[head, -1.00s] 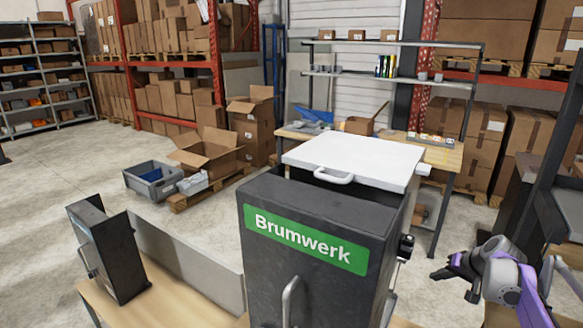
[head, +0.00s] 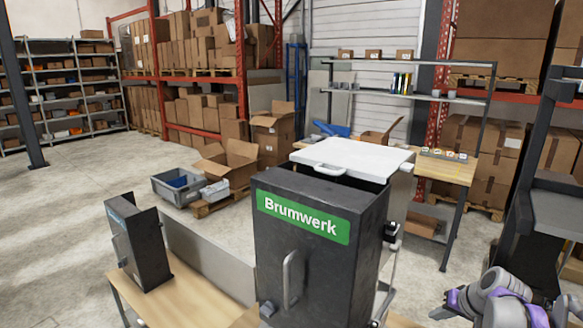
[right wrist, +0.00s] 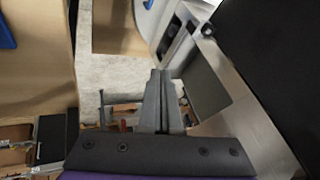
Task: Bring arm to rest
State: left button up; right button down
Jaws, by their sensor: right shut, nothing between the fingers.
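My right gripper (head: 441,306) is at the lower right of the head view, to the right of the dark Brumwerk dispenser (head: 290,265) and apart from it. Part of my purple and grey right arm shows beside it, cut off by the frame's bottom edge. In the right wrist view the two grey fingers (right wrist: 160,100) are together with nothing between them. My left gripper is out of view.
The dispenser has a white lid (head: 350,157) with a handle. A smaller dark dispenser (head: 145,250) stands on a wooden table (head: 190,300) at the left. A dark frame (head: 520,190) rises at the right. Open floor (head: 80,220) lies at the far left.

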jog(key=s+a+f+n, duration=0.2)
jog(key=s+a+f, duration=0.2)
jog(key=s+a, duration=0.6)
jog(key=s+a+f+n+h, duration=0.1)
jog(key=s+a+f+n, duration=0.2)
jog(key=s+a, duration=0.8)
jog(key=s+f, duration=0.1)
jog(key=s, duration=0.4)
jog(key=shift+s+g, duration=0.2)
jog(key=shift+g, duration=0.1)
jog(key=shift+f, duration=0.1)
